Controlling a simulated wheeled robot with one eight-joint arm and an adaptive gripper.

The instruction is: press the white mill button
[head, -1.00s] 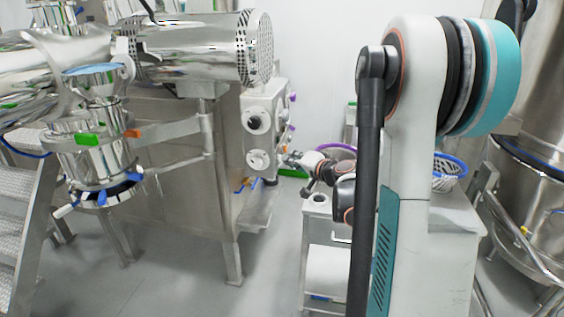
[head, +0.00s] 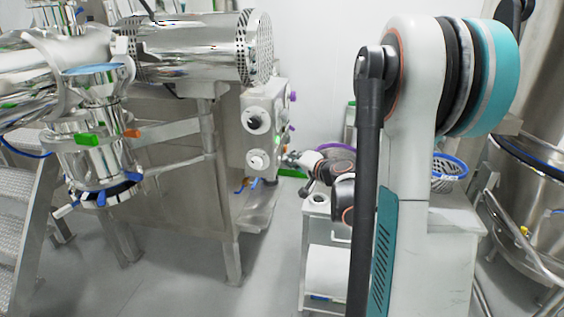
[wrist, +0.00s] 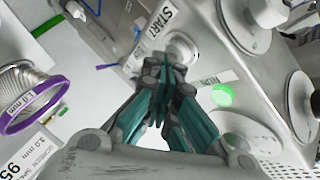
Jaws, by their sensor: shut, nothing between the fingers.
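The mill's control panel (head: 256,135) stands left of my arm in the head view, with white round dials on its front face. In the wrist view, a pale round button (wrist: 182,50) sits beside the START label (wrist: 165,17). My gripper (wrist: 166,75) is shut and empty, its teal fingers together. The fingertips are just below the button in the picture and cover part of its surroundings; I cannot tell whether they touch it. In the head view my gripper (head: 287,158) is small, at the panel's right side, and the button cannot be made out there.
A lit green round light (wrist: 222,95) and large white knobs (wrist: 268,12) are close to my fingers. A purple-rimmed sieve basket (wrist: 30,95) is at the left. A small steel cart (head: 318,208) stands below my forearm, and a blue-rimmed basket (head: 449,172) stands right of my arm.

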